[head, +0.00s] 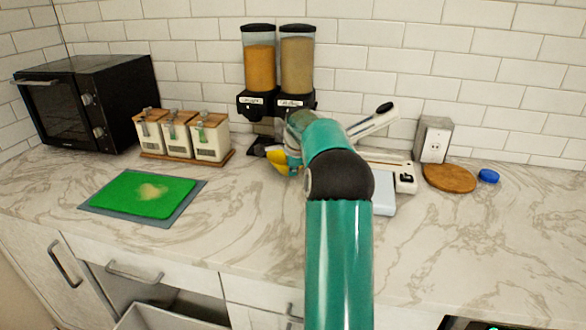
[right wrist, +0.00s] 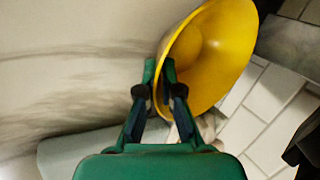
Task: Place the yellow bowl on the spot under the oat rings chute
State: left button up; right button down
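The yellow bowl (right wrist: 222,45) is large in the right wrist view, tilted in that picture, with its rim between the fingers of my right gripper (right wrist: 159,72). The gripper looks shut on that rim. In the head view a small part of the bowl (head: 279,161) shows at the foot of the dispenser, left of my right arm, which hides the rest. The dispenser has two clear hoppers, one with orange cereal (head: 260,68) and one with beige cereal (head: 297,66). Their labels are too small to read. The spot under the chutes is largely hidden. My left gripper is not in view.
Three white canisters (head: 211,139) on a wooden tray stand left of the dispenser, by a black oven (head: 88,100). A green cutting board (head: 150,195) lies at front left. A white appliance (head: 405,178), a wooden disc (head: 449,178) and a blue item (head: 488,176) are at right.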

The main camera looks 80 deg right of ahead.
jog(key=c, duration=1.3)
grip_release()
jog(key=v, duration=1.2)
